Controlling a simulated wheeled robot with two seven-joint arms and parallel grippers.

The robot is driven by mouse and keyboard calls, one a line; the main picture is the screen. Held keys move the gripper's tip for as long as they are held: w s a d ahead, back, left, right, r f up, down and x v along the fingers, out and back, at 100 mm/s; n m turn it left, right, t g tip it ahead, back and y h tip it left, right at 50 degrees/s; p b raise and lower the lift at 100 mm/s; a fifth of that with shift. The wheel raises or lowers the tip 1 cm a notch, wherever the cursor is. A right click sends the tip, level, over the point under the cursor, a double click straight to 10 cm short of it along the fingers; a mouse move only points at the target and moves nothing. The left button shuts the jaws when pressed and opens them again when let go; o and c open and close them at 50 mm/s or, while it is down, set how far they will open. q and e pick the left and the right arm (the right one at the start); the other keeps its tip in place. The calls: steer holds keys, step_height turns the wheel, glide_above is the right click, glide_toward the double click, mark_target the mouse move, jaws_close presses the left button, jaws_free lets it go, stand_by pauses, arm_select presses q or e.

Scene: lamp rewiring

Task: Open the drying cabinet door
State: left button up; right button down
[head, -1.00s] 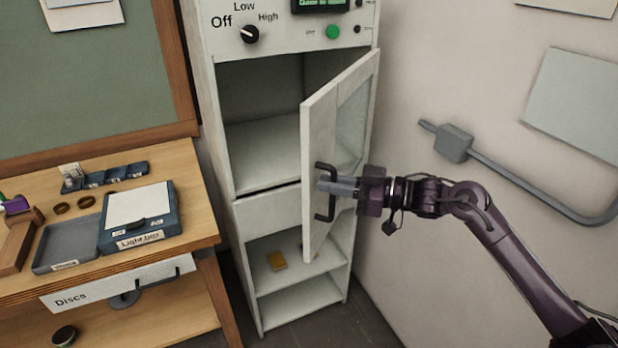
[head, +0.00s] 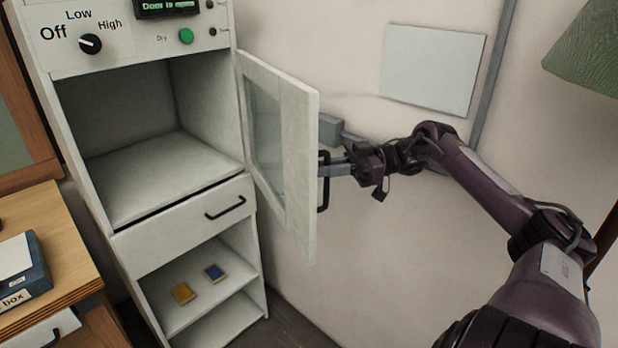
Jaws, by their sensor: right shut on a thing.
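The drying cabinet (head: 90,200) is a tall white unit with an empty upper compartment. Its door (head: 300,185) stands wide open, hinged on the right side and swung out toward the right wall, with a glass pane facing the cabinet. My right gripper (head: 330,170) is shut on the black door handle (head: 323,190) on the door's outer face. The display (head: 168,8) on top is lit with green text, which seems to read that the door is open. My left gripper is not in view.
A wooden bench (head: 60,225) stands at the left. A grey wall box (head: 330,128) is behind the door.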

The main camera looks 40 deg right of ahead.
steer(key=shift+s+d, duration=0.1)
steer(key=shift+d, duration=0.2)
steer(key=c, duration=1.5)
jaws_free()
steer(key=shift+c, duration=0.2)
step_height(320, 180, up, 20)
steer(key=b, duration=0.1)
steer(key=shift+f, duration=0.15)
